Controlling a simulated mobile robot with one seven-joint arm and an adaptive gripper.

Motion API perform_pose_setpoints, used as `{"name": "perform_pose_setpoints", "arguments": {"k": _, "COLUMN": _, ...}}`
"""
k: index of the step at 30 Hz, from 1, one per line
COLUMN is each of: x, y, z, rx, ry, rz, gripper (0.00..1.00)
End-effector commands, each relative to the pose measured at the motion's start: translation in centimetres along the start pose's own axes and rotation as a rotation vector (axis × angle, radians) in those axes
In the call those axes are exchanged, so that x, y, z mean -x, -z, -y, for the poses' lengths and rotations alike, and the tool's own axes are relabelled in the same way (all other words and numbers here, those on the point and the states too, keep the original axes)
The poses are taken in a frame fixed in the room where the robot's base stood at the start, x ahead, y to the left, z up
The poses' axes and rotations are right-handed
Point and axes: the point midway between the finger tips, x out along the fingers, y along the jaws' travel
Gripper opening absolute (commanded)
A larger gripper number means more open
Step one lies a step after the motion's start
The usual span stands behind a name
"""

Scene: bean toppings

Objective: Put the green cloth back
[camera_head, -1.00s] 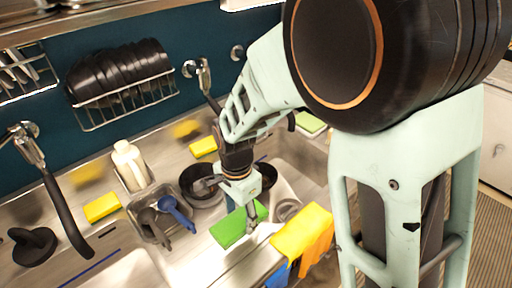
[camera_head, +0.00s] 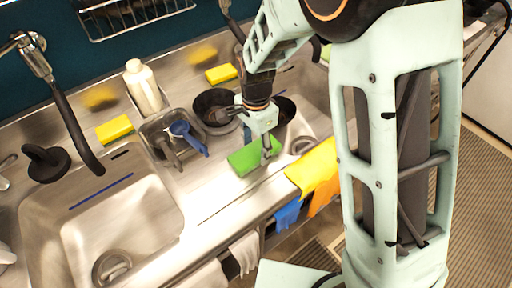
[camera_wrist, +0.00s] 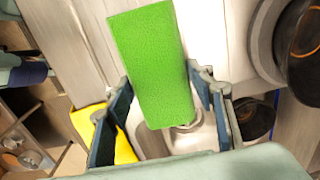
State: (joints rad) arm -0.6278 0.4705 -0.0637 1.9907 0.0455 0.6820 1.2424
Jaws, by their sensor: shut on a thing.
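The green cloth (camera_head: 250,157) is a flat bright green rectangle at the front of the steel counter, between the two sinks. In the wrist view the green cloth (camera_wrist: 152,60) lies between my two blue finger pads and reaches out past the fingertips. My gripper (camera_head: 262,150) points down at its right part and is shut on it. I cannot tell whether the cloth touches the counter.
A yellow cloth (camera_head: 314,168) drapes over the front edge, just right of the green one. Dark pans (camera_head: 214,108) and a utensil tub (camera_head: 163,148) stand behind. An empty sink (camera_head: 125,215) is at left.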

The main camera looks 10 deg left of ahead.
Motion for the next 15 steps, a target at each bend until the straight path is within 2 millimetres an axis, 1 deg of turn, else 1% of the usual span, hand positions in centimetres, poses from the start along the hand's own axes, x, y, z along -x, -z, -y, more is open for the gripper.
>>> {"name": "perform_pose_setpoints", "arguments": {"k": 5, "x": -0.49, "y": -0.02, "z": -0.01, "rx": 0.000, "ry": 0.000, "rz": 0.000, "gripper": 0.23}}
{"name": "perform_pose_setpoints", "arguments": {"k": 6, "x": -0.33, "y": -0.02, "z": -0.01, "rx": 0.000, "ry": 0.000, "rz": 0.000, "gripper": 0.54}}
{"name": "perform_pose_setpoints", "arguments": {"k": 9, "x": -0.31, "y": -0.02, "z": -0.02, "rx": 0.000, "ry": 0.000, "rz": 0.000, "gripper": 0.65}}
{"name": "perform_pose_setpoints", "arguments": {"k": 10, "x": -0.31, "y": -0.02, "z": -0.02, "rx": 0.000, "ry": 0.000, "rz": 0.000, "gripper": 0.67}}
{"name": "perform_pose_setpoints", "arguments": {"k": 15, "x": -0.30, "y": -0.02, "z": -0.01, "rx": 0.000, "ry": 0.000, "rz": 0.000, "gripper": 0.67}}
